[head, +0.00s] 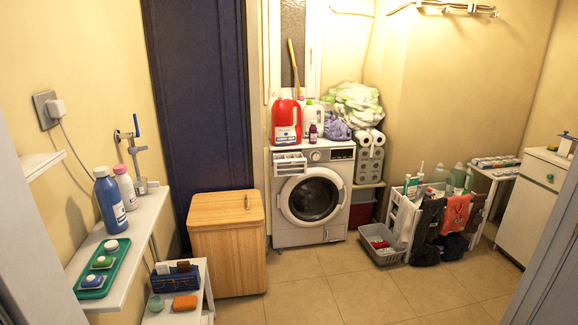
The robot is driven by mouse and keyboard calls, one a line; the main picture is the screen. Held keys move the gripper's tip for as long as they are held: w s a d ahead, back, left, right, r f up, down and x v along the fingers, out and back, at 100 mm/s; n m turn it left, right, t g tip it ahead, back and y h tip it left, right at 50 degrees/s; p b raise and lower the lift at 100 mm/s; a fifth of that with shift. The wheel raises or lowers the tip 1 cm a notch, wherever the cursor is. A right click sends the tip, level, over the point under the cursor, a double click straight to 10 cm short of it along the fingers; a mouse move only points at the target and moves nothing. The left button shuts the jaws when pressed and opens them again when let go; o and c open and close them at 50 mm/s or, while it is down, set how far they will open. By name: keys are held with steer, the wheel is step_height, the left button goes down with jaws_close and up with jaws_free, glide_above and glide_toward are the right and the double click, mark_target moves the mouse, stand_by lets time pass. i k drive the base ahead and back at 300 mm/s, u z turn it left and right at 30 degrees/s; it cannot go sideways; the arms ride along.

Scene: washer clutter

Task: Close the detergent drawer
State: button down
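In the head view a white front-loading washing machine (336,228) stands against the far wall, a little right of centre. Its round door (310,200) looks shut. The detergent drawer (290,163) is at the washer's upper left and sticks out from the front, with its compartments showing from above. My gripper is not in the view, so its place relative to the drawer does not show.
A wooden cabinet (228,240) stands left of the washer, close to the drawer side. A grey basket (380,246) and a white rack (402,215) hung with clothes stand at right. Bottles, including a red jug (287,122), crowd the washer top. The tiled floor (345,295) in front is clear.

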mark_target(287, 164)
steer(key=u, duration=0.05)
steer(key=i, duration=2.55)
steer(key=u, duration=1.4)
steer(key=k, duration=0.25)
steer(key=u, duration=0.3)
